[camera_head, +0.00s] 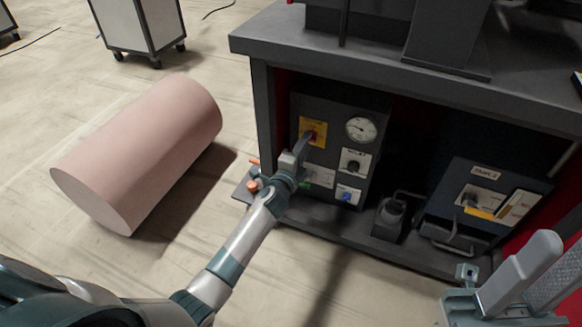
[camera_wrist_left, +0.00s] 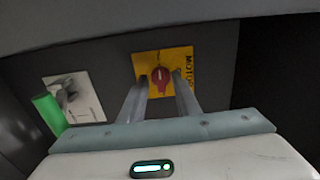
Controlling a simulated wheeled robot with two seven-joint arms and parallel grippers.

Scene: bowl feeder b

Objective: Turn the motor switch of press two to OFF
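The motor switch is a red rotary knob on a yellow plate (camera_head: 318,124) at the upper left of a dark control box (camera_head: 333,109). In the left wrist view the red knob (camera_wrist_left: 160,77) sits on its yellow plate (camera_wrist_left: 182,60) lettered "MOTOR". My left gripper (camera_head: 304,143) is at the plate. In the left wrist view its two fingers (camera_wrist_left: 160,96) are apart, with the knob showing between their tips. I cannot tell whether they touch it. My right gripper (camera_head: 515,285) is at the lower right, away from the box; its finger opening is unclear.
The box also carries a round gauge (camera_head: 361,129), a black knob plate (camera_head: 354,162) and a blue button (camera_head: 347,196). A bench top (camera_head: 330,58) overhangs the box. A second box (camera_head: 483,194) stands right. A pink cylinder (camera_head: 140,150) lies on the floor at left.

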